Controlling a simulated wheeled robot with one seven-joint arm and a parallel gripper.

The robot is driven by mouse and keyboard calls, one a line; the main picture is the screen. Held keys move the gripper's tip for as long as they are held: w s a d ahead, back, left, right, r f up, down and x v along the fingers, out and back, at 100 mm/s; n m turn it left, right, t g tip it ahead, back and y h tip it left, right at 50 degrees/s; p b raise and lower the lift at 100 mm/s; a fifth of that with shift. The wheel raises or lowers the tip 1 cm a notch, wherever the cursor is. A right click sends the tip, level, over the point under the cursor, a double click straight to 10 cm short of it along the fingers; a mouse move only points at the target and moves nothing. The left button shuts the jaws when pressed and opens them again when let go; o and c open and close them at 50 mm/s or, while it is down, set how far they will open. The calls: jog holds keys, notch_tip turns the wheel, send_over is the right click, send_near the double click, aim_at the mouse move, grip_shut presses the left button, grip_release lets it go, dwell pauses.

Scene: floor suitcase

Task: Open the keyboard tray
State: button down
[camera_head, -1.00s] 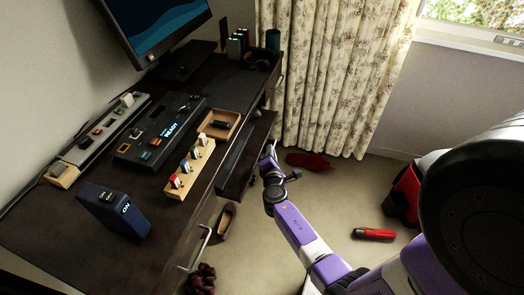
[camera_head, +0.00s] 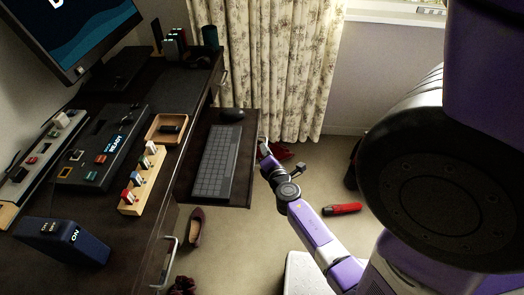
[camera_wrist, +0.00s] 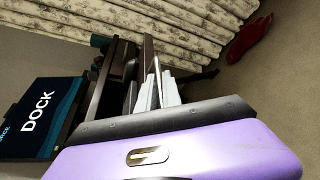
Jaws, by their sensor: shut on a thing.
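The keyboard tray (camera_head: 240,198) is pulled well out from under the dark desk (camera_head: 165,190). A grey keyboard (camera_head: 218,163) and a black mouse (camera_head: 232,115) lie on it, both in plain view. My gripper (camera_head: 264,149) is at the tray's outer front edge, on its right side in the head view, and is shut on the tray there. The fingertips are small in the head view, so the exact grip spot is unclear. In the wrist view, the pale fingers of my gripper (camera_wrist: 160,92) show beyond my purple wrist.
The desktop holds a monitor (camera_head: 75,35), a dock (camera_head: 103,148), a wooden tray (camera_head: 166,129), a block of USB sticks (camera_head: 143,180) and a blue box (camera_head: 62,241). A shoe (camera_head: 195,227) and a red object (camera_head: 342,209) lie on the floor. Curtains (camera_head: 285,65) hang behind.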

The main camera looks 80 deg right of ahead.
jog(key=shift+f, duration=0.1)
jog(key=c, duration=1.8)
grip_release()
jog(key=v, duration=0.8)
jog(key=shift+b, duration=0.35)
